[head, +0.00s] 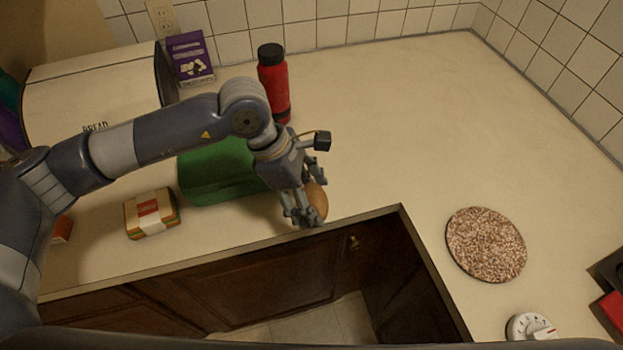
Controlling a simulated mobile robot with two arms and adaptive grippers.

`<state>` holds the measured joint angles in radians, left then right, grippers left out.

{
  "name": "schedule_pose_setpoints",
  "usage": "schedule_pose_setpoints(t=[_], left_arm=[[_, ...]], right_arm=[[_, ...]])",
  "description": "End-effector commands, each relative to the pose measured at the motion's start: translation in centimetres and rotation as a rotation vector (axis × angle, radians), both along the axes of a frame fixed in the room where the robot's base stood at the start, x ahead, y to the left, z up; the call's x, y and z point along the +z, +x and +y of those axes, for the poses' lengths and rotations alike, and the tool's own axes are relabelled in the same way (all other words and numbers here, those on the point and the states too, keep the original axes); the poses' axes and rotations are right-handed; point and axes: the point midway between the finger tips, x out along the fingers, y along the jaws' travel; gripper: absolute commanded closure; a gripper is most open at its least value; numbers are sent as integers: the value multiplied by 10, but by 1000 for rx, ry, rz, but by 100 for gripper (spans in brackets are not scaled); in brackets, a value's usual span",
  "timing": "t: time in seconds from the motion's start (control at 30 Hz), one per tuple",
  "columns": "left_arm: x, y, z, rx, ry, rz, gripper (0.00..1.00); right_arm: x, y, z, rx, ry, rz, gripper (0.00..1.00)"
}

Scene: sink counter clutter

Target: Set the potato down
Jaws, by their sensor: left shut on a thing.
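The potato (317,201) is brown and rounded. It shows at the fingers of my left gripper (301,212), close to the counter's front edge above the dark cabinet. My left gripper points down and is shut on the potato. Its fingers hide part of the potato's left side. I cannot tell whether the potato touches the counter (400,120). My right gripper is not in view.
A green container (215,172) stands behind the gripper, with a red bottle (273,85) farther back. A wrapped sandwich (151,213), a bread box (90,95) and a purple box (190,58) are left. A round speckled mat (486,245) and white timer (530,327) lie right. The back-right counter is clear.

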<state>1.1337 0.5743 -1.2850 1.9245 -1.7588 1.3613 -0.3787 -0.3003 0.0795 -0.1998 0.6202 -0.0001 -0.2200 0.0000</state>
Motion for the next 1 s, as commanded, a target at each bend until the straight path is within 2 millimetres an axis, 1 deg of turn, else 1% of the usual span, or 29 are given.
schedule_pose_setpoints(t=[0.03, 0.2, 0.3, 0.4, 0.6, 0.73, 0.87, 1.0], left_arm=[[-2, -11, 0, -3, -1, -2, 65], [1, -37, 1, -1, -1, -2, 65], [3, -47, 1, -1, -1, -2, 65], [5, -53, 1, 0, -1, -1, 65], [6, -55, 2, -2, -1, -1, 65], [4, -54, 8, -44, 1, 0, 65], [0, -51, 23, -153, 2, 0, 65], [-3, -49, 45, -328, 2, 2, 65]], right_arm=[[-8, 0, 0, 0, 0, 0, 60], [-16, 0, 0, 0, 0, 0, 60], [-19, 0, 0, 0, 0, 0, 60], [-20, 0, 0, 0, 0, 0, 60], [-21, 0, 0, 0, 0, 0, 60], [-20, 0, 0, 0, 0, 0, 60], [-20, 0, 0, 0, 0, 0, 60], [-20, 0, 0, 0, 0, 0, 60]])
